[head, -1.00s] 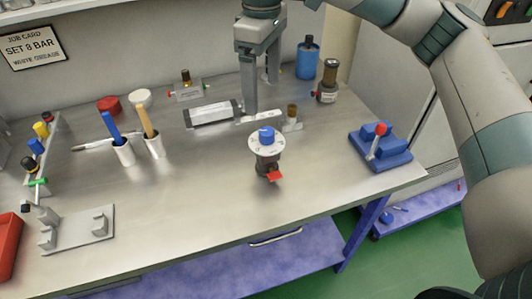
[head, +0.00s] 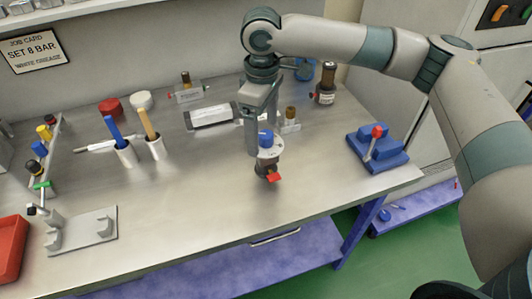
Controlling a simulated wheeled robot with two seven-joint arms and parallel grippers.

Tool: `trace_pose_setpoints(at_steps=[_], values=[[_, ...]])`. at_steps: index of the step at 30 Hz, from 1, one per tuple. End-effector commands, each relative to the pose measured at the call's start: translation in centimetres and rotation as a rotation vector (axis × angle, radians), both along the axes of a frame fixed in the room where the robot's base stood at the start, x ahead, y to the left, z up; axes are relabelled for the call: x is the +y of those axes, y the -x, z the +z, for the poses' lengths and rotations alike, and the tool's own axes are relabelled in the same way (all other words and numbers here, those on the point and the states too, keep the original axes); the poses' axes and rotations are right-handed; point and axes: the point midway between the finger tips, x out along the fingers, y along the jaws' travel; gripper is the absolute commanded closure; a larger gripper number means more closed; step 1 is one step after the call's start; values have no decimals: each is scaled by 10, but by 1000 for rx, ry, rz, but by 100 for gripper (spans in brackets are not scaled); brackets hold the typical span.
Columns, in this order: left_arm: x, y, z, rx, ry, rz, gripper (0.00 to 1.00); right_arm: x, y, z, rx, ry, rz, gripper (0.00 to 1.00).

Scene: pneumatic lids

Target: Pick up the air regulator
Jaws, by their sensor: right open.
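The air regulator (head: 268,157) stands upright on the steel bench near its middle. It has a blue knob on top, a pale round disc, a dark body and a red tab at the front. My right gripper (head: 264,141) points down at it, open. One finger is at the left of the knob and disc, the other is behind or right of them. They overlap it in the picture, and I cannot tell whether they touch it. My left gripper is not in view.
On the bench (head: 190,225), a blue base with a red-knobbed lever (head: 377,153) stands right and a grey bracket plate (head: 82,232) left. Two white cups (head: 155,146) with brushes, a small brass-topped fitting (head: 291,119) and a brown-topped bottle (head: 325,85) stand behind. The front is clear.

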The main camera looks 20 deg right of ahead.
Motion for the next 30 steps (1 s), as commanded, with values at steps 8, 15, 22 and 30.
trace_pose_setpoints(at_steps=[8,15,22,30], values=[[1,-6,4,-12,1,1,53,0,0,-13,-1,-1,0,18],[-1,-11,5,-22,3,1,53,0,0,-13,-1,-1,0,18],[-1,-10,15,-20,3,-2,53,-5,1,-27,1,0,-1,18],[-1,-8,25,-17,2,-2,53,-8,2,-59,0,0,-1,18]])
